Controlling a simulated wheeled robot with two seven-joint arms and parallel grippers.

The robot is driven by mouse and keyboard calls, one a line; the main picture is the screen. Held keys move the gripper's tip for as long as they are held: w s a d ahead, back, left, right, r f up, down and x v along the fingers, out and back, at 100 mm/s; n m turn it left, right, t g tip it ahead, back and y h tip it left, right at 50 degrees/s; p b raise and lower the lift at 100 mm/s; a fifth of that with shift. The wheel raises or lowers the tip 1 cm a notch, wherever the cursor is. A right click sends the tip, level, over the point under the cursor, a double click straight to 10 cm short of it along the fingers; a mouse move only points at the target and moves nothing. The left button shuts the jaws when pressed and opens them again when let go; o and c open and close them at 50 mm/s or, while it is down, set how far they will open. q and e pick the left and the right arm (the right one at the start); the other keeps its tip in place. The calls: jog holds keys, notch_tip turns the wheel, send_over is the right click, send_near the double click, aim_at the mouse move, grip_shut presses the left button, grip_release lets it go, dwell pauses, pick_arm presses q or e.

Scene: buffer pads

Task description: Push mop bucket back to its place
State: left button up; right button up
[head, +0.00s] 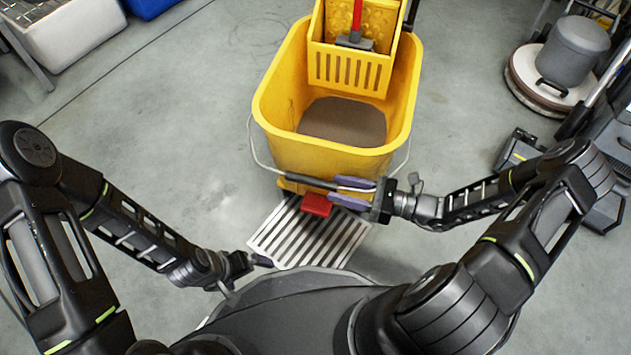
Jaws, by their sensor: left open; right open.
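The yellow mop bucket (280,100) stands on the grey floor in front of me, with dark water in it. A yellow slotted wringer (349,70) and a red mop handle (357,14) are at its far end. Its wire handle hangs down on my side, with a dark grip (310,182). My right gripper (350,193) is open at the bucket's near side, its purple-grey fingers at the right end of the grip; I cannot tell whether they touch it. My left gripper (264,261) is open and low, left of a slotted metal plate, away from the bucket.
The slotted metal plate (296,240) lies between the bucket and my base, with a red block (316,204) at its far edge. A grey canister (574,50) on a round base and dark equipment stand at right. A white bin (75,38) is at upper left. The left floor is clear.

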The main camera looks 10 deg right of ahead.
aim_at(316, 183)
jog(key=b+x, duration=0.1)
jog(key=x, duration=0.5)
jog(key=shift+w+a+b, duration=0.2)
jog(key=shift+a+b, duration=0.05)
jog(key=shift+b, duration=0.1)
jog(key=shift+c, duration=0.5)
grip_shut()
dwell(0.6)
